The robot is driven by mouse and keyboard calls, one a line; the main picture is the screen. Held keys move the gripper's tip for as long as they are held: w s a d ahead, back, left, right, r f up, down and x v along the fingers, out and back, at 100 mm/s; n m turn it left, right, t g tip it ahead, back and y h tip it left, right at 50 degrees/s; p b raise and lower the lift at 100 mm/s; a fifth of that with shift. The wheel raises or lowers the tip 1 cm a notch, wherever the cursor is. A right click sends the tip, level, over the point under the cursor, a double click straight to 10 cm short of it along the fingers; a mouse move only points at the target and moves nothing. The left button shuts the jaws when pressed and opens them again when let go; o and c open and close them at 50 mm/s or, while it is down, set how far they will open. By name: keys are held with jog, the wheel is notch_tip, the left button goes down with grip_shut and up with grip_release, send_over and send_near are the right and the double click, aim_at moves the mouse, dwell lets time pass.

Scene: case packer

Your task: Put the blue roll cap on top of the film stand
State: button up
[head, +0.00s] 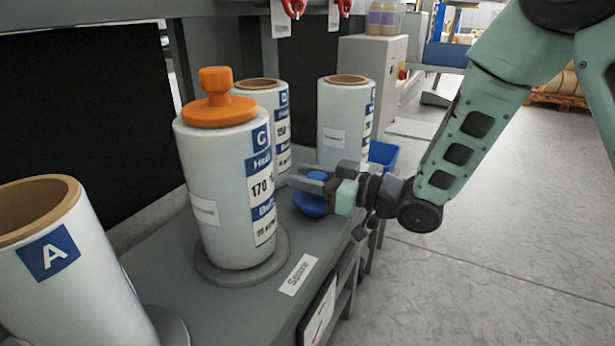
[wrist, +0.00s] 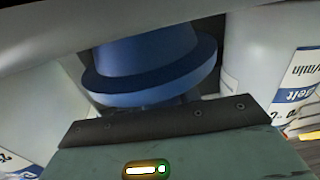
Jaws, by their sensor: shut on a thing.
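In the wrist view the cap (wrist: 150,62) fills the middle, with a wide rim and a narrower round part. My gripper is shut on the cap; the fingertips are partly hidden in the head view. I cannot tell whether the cap touches the bench. No part is clearly marked as the film stand; the grey bench (head: 225,305) carries several upright white film rolls.
Open-topped rolls stand at the near left (head: 85,280), behind G (head: 280,125) and at the back right (head: 343,115). A blue bin (head: 384,154) is beyond the bench. The floor at right is clear.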

jog(key=o, duration=1)
jog(key=shift+r, duration=0.15)
jog(key=p+v, duration=0.2)
jog(key=v, duration=1)
jog(key=shift+p, duration=0.4)
